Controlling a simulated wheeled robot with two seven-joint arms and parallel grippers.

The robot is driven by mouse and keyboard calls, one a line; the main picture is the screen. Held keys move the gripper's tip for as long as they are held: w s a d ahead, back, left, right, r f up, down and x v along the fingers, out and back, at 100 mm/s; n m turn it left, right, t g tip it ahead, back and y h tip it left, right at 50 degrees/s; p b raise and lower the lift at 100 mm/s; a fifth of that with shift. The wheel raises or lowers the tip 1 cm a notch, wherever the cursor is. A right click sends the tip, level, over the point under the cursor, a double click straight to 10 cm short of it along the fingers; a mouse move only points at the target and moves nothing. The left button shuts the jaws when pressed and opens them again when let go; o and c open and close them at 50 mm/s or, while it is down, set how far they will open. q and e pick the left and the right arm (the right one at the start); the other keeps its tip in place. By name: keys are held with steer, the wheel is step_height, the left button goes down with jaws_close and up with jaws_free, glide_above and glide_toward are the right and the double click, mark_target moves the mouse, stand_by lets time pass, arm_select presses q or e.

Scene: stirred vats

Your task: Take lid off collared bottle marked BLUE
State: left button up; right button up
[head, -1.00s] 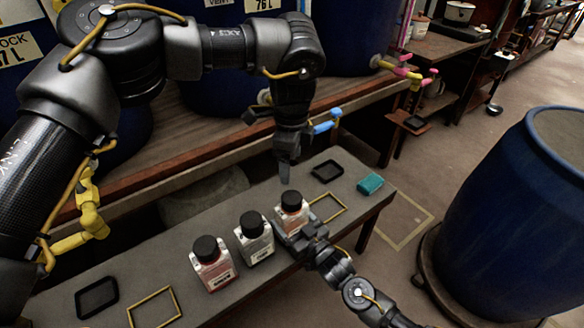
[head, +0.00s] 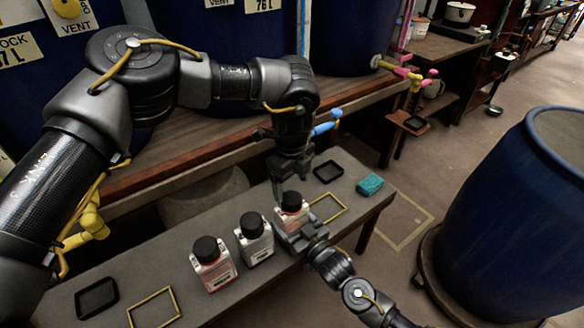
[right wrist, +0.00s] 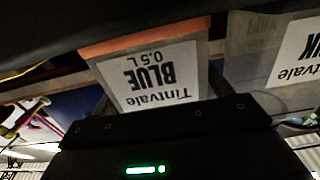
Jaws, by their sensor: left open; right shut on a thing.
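The bottle marked BLUE (head: 291,214) stands at the right end of a row of bottles on the grey bench, with a black lid (head: 292,198) on it. The right wrist view shows its label (right wrist: 150,75), upside down, reading "Tintvale BLUE 0.5 L". My right gripper (head: 299,234) is shut on this bottle from the front, low on its body. My left gripper (head: 288,186) is open and points down, just above and behind the lid. Whether its fingers touch the lid is hard to tell. The bottle's collar is not clear.
Two more black-lidded bottles, a middle one (head: 255,247) and a left one (head: 217,273), stand close by. Black trays (head: 328,172), yellow frames (head: 343,210) and a teal block (head: 369,184) lie on the bench (head: 185,232). A blue barrel (head: 515,215) stands at right.

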mark_target(290, 197)
arm_select(q)
steer(key=shift+f, duration=2.6)
steer(key=shift+c, duration=0.3)
steer(key=c, duration=1.1)
steer(key=shift+a, duration=0.1)
steer(key=shift+r, duration=0.2)
steer(key=shift+r, duration=0.9)
steer(key=shift+r, duration=0.1)
